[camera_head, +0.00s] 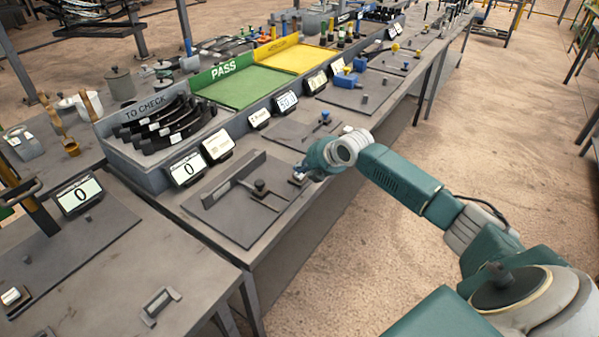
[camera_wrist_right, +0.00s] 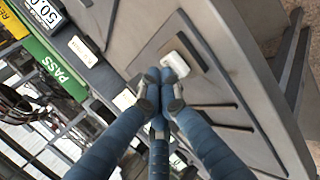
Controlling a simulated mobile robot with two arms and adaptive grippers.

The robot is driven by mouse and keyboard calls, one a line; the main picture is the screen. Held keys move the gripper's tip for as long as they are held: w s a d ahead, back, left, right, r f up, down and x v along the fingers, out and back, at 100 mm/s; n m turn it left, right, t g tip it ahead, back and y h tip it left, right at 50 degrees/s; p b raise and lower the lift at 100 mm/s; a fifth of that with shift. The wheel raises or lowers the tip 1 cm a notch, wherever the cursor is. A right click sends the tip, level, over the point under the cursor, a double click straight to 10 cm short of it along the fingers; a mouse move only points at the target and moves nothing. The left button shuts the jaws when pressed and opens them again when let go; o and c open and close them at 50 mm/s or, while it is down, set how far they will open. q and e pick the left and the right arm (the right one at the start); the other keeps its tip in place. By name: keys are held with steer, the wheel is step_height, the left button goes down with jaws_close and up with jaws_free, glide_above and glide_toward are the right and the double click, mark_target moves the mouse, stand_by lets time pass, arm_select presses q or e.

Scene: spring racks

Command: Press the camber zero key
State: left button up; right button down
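The camber zero key appears to be the small white key in the right wrist view (camera_wrist_right: 175,63), on a dark block. In the head view a small key block (camera_head: 296,180) sits at the right edge of a grey gauge plate (camera_head: 235,226), partly covered by my gripper. My right gripper (camera_wrist_right: 163,78) has its blue fingers drawn together, empty, with the tips right beside the white key. I cannot tell whether they touch it. It also shows in the head view (camera_head: 303,172), low over the plate. A display (camera_head: 187,168) behind the plate reads 0. My left gripper is out of view.
The gauge plate carries an upright bar (camera_head: 234,180) and a dark knob (camera_head: 260,187). A grey TO CHECK tray (camera_head: 120,124) holds several black arms. A green PASS tray (camera_head: 240,88) and yellow tray (camera_head: 298,58) stand behind. Another fixture with a blue knob (camera_head: 325,116) is nearby.

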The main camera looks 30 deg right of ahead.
mark_target(301, 175)
steer(key=shift+r+p, duration=0.55)
steer(key=shift+r, duration=0.2)
step_height(301, 175, up, 5)
steer(key=p, duration=0.4)
steer(key=shift+r, duration=0.1)
stand_by(0.6)
